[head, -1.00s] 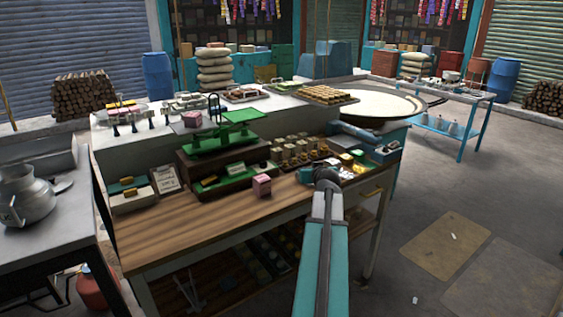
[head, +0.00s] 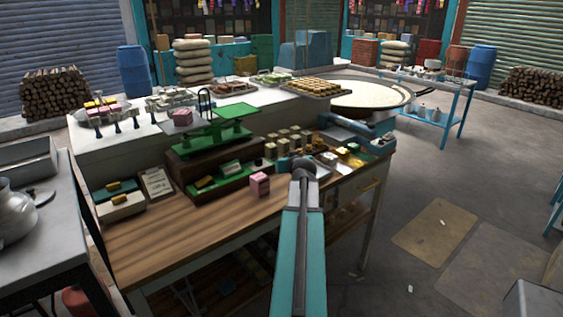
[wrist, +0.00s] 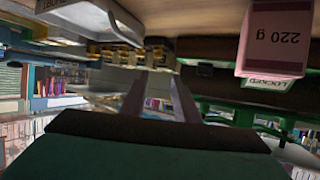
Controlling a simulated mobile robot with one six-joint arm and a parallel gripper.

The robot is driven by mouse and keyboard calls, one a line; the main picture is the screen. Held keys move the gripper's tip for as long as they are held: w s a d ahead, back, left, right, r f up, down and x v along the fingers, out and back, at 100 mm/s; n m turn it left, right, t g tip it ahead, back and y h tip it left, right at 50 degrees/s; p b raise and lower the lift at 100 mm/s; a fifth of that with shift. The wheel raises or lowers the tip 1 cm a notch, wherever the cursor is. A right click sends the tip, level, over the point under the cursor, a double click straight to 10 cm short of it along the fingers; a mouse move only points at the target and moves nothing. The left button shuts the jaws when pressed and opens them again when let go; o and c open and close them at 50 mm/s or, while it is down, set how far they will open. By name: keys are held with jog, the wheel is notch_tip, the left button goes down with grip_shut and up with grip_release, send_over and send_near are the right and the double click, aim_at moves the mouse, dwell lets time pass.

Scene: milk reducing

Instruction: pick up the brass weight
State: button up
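I cannot single out the brass weight. A pink box (head: 259,184) stands upright on the wooden counter in front of the scale. In the upside-down wrist view the box (wrist: 272,38) is marked "220 g". My gripper (wrist: 160,75) has two grey fingers apart with nothing seen between them. In the head view my arm hides the gripper, over the counter right of the box.
The wooden counter (head: 170,228) is bare at its front left. Tan blocks (head: 290,140) stand in rows behind my arm. A card and boxes (head: 156,183) sit left of the scale. A metal table (head: 38,240) with a pot is at the left. Open floor lies at the right.

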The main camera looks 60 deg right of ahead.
jog(key=shift+d, duration=0.15)
jog(key=shift+p+x, duration=1)
jog(key=shift+x, duration=2.7)
jog(key=shift+w+d+f, duration=0.25)
jog(key=shift+d+f, duration=0.1)
jog(key=shift+d, duration=0.05)
jog(key=shift+f+p+x, duration=0.1)
jog(key=shift+p+x, duration=0.6)
jog(key=shift+x, duration=0.6)
jog(key=shift+f+p+x, duration=0.15)
jog(key=shift+p+x, duration=0.55)
jog(key=shift+x, duration=0.55)
jog(key=shift+s, duration=0.15)
grip_shut()
